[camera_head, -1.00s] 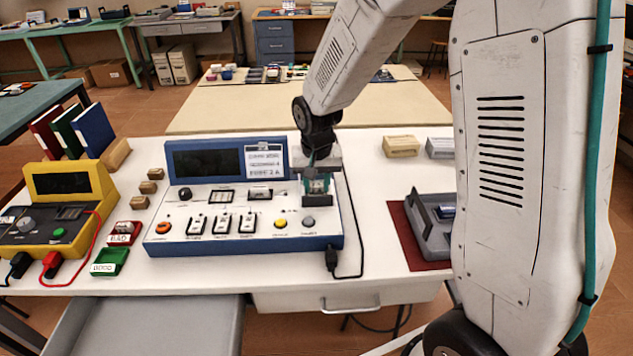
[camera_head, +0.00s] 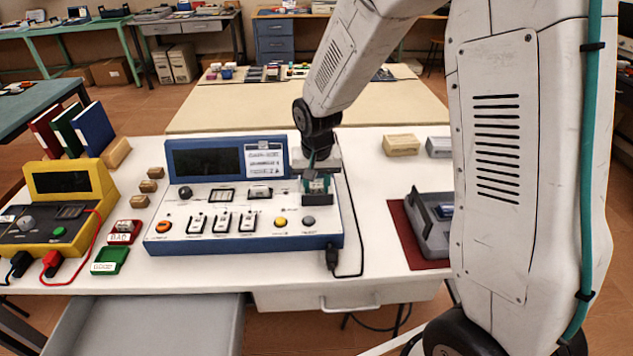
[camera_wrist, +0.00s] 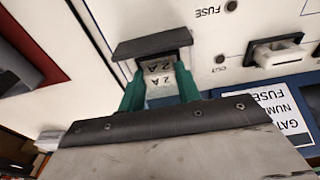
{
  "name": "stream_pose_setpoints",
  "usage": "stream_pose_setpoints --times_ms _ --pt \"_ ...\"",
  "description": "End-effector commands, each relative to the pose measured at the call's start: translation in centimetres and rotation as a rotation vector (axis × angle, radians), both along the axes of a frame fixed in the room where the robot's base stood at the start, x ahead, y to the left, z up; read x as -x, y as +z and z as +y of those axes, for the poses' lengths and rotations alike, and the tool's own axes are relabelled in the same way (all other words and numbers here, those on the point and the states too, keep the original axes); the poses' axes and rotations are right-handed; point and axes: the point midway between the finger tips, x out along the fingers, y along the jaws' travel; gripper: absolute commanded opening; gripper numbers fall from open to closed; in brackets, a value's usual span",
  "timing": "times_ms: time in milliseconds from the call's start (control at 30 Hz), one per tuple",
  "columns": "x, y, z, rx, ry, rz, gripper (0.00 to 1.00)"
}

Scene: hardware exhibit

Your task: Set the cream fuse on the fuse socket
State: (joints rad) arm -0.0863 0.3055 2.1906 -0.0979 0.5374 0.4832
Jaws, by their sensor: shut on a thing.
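My gripper (camera_head: 317,190) points down over the right part of the blue-framed console (camera_head: 200,245). In the wrist view, its green fingers (camera_wrist: 160,88) are shut on a pale cream fuse (camera_wrist: 159,68) marked "2 A". A dark grey block (camera_wrist: 150,44) lies right at the fingertips, near the "FUSE" print on the white panel. It looks like the fuse socket, but the fingers and fuse cover much of it. I cannot tell whether the fuse touches it or is seated.
A pale part (camera_wrist: 275,53) sits on the panel beside the gripper. A red tray (camera_head: 122,238) and a green tray (camera_head: 109,262) lie left. A grey device (camera_head: 430,228) stands right. A black cable (camera_head: 358,225) runs close by.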

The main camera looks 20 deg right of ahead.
Motion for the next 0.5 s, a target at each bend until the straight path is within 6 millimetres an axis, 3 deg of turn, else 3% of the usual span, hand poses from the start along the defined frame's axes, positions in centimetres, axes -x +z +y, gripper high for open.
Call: stream_pose_setpoints --times_ms 100,133,167,500 --pt "0.01 -0.27 0.0 0.0 0.0 0.0 0.12" --pt "0.0 -0.29 0.0 0.0 0.0 0.0 0.36" --pt "-0.01 -0.27 0.01 0.0 0.0 0.0 0.42" --pt "0.01 -0.04 0.01 0.0 0.0 0.0 0.42"
